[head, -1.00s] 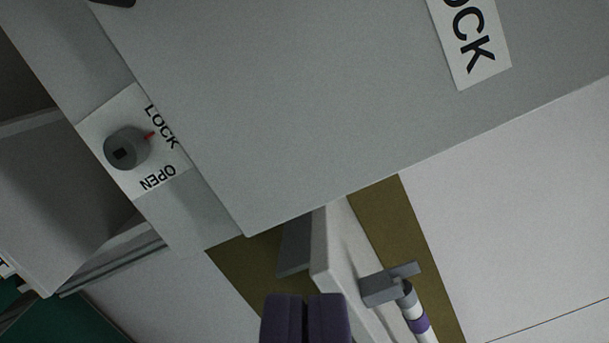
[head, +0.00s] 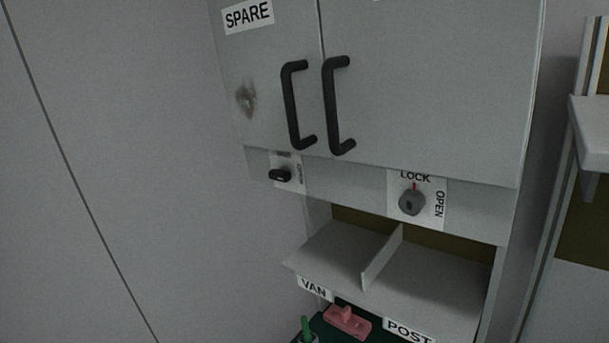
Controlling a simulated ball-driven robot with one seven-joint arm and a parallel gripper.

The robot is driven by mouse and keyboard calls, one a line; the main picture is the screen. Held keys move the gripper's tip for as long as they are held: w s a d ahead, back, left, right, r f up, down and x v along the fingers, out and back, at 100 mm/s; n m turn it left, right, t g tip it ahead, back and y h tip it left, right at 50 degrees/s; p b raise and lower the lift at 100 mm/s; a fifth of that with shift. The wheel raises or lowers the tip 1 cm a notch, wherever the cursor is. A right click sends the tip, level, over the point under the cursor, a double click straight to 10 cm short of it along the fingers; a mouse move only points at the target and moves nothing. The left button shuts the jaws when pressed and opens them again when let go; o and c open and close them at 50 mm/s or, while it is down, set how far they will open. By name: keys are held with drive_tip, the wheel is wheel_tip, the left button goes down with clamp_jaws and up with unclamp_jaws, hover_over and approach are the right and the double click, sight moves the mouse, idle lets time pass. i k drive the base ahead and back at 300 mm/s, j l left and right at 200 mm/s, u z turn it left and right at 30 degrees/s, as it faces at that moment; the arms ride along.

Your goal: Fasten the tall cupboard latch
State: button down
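A grey wall cupboard with two doors (head: 430,90) fills the upper middle of the view. A round grey latch knob (head: 411,202) sits on a white plate below the right door. Its red mark points up at LOCK, and OPEN is written to its right. A second, black knob (head: 280,175) sits on another white plate below the left door; its lettering is too small or hidden to read. The left door is labelled SPARE (head: 248,15). Both doors look closed. I cannot tell which latch is the tall cupboard's. My gripper is out of view.
Two black bar handles (head: 292,105) (head: 332,105) stick out from the doors. Below is an open shelf (head: 340,250) with a divider, labelled VAN and POST. A pink object (head: 347,322) lies beneath. A white shelf (head: 590,125) juts in at right. The left wall is bare.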

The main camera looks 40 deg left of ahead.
sight(284, 174)
drive_tip(key=i+j+u, duration=0.15)
drive_tip(key=j, duration=0.3)
drive_tip(key=i+j+u, duration=0.15)
drive_tip(key=i+j, duration=0.15)
drive_tip(key=i+j+u, duration=0.15)
drive_tip(key=j, duration=0.35)
drive_tip(key=i, duration=0.1)
